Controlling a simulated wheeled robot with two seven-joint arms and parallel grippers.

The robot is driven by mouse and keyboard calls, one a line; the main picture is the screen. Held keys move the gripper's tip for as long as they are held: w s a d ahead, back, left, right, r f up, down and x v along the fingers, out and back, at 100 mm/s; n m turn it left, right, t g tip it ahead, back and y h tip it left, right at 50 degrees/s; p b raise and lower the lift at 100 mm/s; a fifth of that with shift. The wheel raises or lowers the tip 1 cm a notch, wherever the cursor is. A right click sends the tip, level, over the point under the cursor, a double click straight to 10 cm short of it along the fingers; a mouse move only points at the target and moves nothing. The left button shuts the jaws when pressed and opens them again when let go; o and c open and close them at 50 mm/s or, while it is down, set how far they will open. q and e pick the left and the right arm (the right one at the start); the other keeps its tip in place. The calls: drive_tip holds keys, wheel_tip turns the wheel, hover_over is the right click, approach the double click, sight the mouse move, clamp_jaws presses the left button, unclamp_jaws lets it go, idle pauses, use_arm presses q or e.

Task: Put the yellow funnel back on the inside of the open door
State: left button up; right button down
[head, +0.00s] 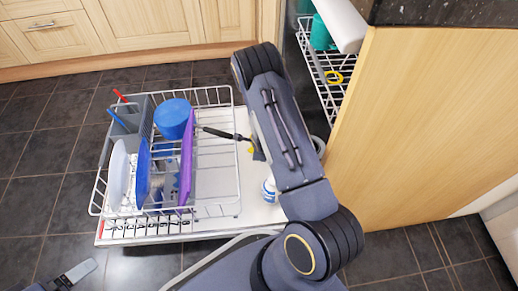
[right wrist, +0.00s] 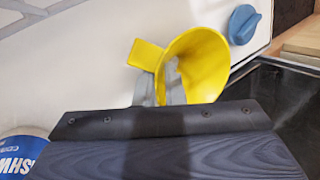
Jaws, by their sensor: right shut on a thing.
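The yellow funnel (right wrist: 200,62) has a wide cone and a flat square tab; it fills the middle of the right wrist view. My right gripper (right wrist: 170,88) is shut on the funnel, its grey fingers at the cone's lower left side. In the head view, only a small yellow bit of the funnel (head: 250,149) shows beside my right gripper (head: 259,153); my arm hides most of the rest. The open door (head: 215,180) lies flat, white inside, below the funnel. My left gripper (head: 76,272) is only partly visible at the bottom left, and its opening is unclear.
A wire rack (head: 238,205) with plates, a blue bowl (head: 172,118) and a purple board (head: 186,155) stands over the door's left side. A white and blue bottle (head: 269,190) stands near my arm. A blue knob (right wrist: 243,25) is on the door. A wooden panel (head: 430,130) bounds the right.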

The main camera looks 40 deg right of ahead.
drive_tip(key=c, duration=1.5)
unclamp_jaws()
drive_tip(key=p+v, duration=0.5)
drive_tip(key=v, duration=0.7)
drive_tip(key=shift+r, duration=0.1)
